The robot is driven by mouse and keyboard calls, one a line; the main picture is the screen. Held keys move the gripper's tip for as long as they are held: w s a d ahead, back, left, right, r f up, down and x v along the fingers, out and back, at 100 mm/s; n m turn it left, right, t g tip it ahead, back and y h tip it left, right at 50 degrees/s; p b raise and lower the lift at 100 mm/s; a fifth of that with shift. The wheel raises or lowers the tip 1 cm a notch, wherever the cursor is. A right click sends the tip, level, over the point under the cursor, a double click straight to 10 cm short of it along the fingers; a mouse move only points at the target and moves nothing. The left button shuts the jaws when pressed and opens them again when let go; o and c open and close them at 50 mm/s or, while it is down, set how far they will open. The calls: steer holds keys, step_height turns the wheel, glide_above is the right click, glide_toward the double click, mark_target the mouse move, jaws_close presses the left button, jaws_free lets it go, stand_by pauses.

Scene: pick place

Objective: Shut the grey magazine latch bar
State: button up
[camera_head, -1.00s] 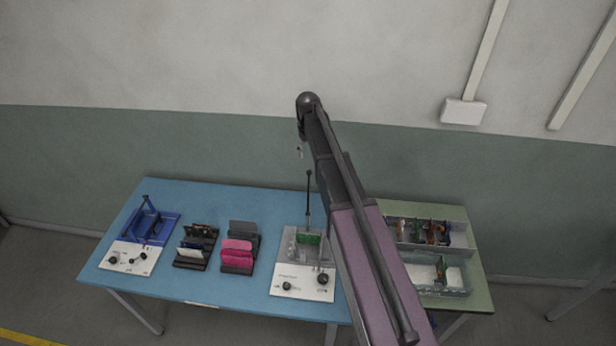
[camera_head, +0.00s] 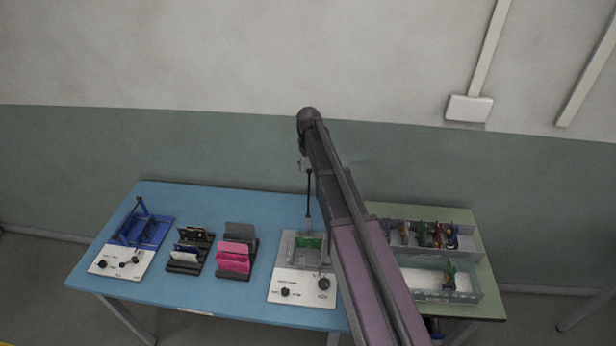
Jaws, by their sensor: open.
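The grey magazine (camera_head: 290,250) stands on the right part of the blue table, with a green board (camera_head: 310,242) in it. Its latch bar (camera_head: 308,200) is a thin dark rod standing upright at the back of the magazine, raised and not lying across it. My gripper (camera_head: 304,164) is small in this view, beside the top of the rod, open. I cannot tell whether it touches the rod. My arm hides the right side of the magazine.
A blue magazine (camera_head: 128,238) with its own raised bar stands at the left. Dark racks (camera_head: 184,268) with boards and pink pieces (camera_head: 234,262) stand between. Clear bins (camera_head: 466,292) with boards stand on a green table (camera_head: 455,216) at the right. A wall rises behind.

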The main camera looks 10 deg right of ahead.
steer(key=shift+f+b, duration=1.1)
steer(key=shift+f, duration=0.3)
jaws_close()
